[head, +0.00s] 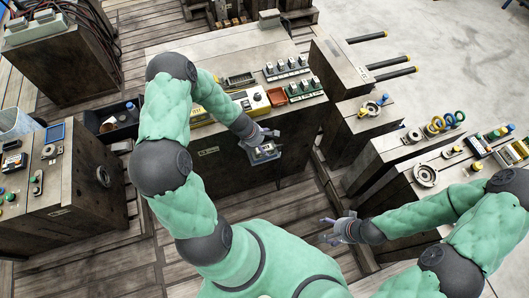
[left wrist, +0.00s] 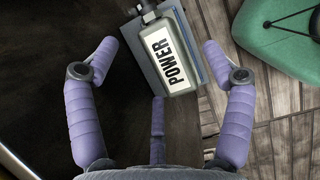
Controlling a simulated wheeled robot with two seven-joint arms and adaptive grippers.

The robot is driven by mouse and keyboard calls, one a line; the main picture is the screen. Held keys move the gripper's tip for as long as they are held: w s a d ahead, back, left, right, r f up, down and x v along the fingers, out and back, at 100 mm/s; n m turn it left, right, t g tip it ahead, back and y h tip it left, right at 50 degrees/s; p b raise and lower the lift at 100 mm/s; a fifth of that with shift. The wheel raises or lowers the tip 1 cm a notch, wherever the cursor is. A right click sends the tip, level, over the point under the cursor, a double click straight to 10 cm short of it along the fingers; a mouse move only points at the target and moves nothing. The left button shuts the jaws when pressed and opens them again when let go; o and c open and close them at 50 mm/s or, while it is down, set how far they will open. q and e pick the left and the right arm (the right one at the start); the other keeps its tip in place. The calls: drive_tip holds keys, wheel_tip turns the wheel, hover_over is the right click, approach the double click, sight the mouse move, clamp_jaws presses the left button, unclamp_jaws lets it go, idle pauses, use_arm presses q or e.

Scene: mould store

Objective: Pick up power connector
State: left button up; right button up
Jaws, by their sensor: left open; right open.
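The power connector (left wrist: 170,58) is a grey block with a white label reading POWER, seen in the left wrist view. It sits against a blue-grey plate (left wrist: 203,58) on the side of the dark cabinet. In the head view the connector (head: 265,149) shows small in front of the cabinet. My left gripper (left wrist: 160,58) is open, with its purple fingers on either side of the connector and apart from it. In the head view my left gripper (head: 262,139) is just above the connector. My right gripper (head: 328,230) is open and empty over the wooden floor at lower right.
The cabinet top (head: 222,52) carries switch blocks (head: 287,68), a red tray (head: 277,97) and a yellow device (head: 250,100). Another cabinet (head: 440,165) with rings stands at right. A black bin (head: 112,122) is at left. Plank floor (head: 300,200) is open between.

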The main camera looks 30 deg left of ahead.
sight(263, 146)
use_arm(q)
drive_tip(key=x, duration=0.1)
drive_tip(key=b+x, duration=0.2)
drive_tip(key=x, duration=0.1)
drive_tip(key=shift+s+a+f, duration=0.1)
drive_tip(key=shift+s+a, duration=0.1)
drive_tip(key=shift+a, duration=0.1)
drive_tip(key=c, duration=1.5)
